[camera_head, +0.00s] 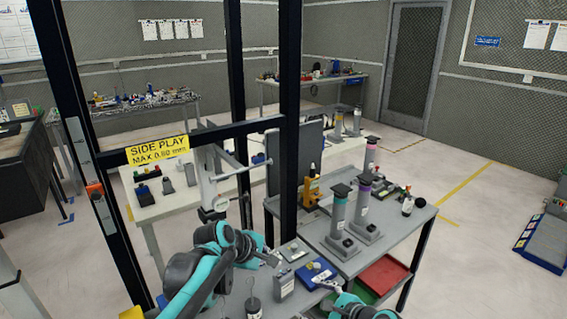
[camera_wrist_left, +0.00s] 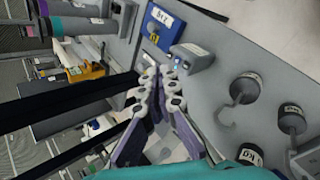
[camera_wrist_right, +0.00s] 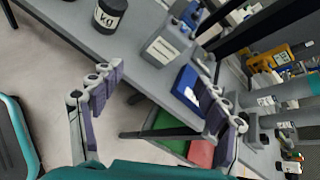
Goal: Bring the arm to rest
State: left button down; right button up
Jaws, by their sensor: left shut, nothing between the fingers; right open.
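My left arm comes in from the left in the head view, and its gripper (camera_head: 275,259) is over the near part of the grey bench (camera_head: 390,236). In the left wrist view the left gripper (camera_wrist_left: 163,78) has its fingers together with nothing between them. My right gripper (camera_head: 328,286) is low in the head view, beside a blue tray (camera_head: 321,276). In the right wrist view the right gripper (camera_wrist_right: 158,92) has its fingers wide apart and empty. The bench edge, the floor and the blue tray (camera_wrist_right: 188,90) show behind and between those fingers.
A grey labelled block (camera_head: 284,287) and a dark hooked weight (camera_head: 253,308) stand near both grippers. Grey cylinder stands (camera_head: 338,213) and an orange device (camera_head: 311,190) are farther back. A black frame post (camera_head: 288,130) rises beside the left arm. Red and green bins (camera_head: 382,275) sit below.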

pick_arm(q)
jog(key=s+a+f+m+y, duration=0.2)
jog(key=s+a+m, duration=0.2)
jog(key=s, duration=0.4)
jog(key=s+a+f+m+y, duration=0.1)
jog(key=s+a+f+m, duration=0.1)
jog(key=s+a+m, duration=0.3)
jog(key=s+a+f+m+t+y, duration=0.1)
jog(key=s+a+m, duration=0.4)
jog(key=s, duration=0.6)
jog(key=shift+a+f+y, duration=0.55)
jog(key=shift+f+y, duration=0.05)
jog(key=shift+y, duration=0.2)
pick_arm(e)
jog(key=s+d+r+n+g+h, duration=0.1)
jog(key=s+d+n+h, duration=0.2)
jog(key=s+d+n, duration=0.2)
jog(key=s+d+r+n+g+h, duration=0.1)
jog(key=s+d+n+h, duration=0.3)
jog(key=s+n, duration=0.8)
jog(key=d+r+n, duration=0.1)
jog(key=n, duration=0.4)
jog(key=shift+s+n, duration=0.3)
jog(key=shift+f, duration=0.1)
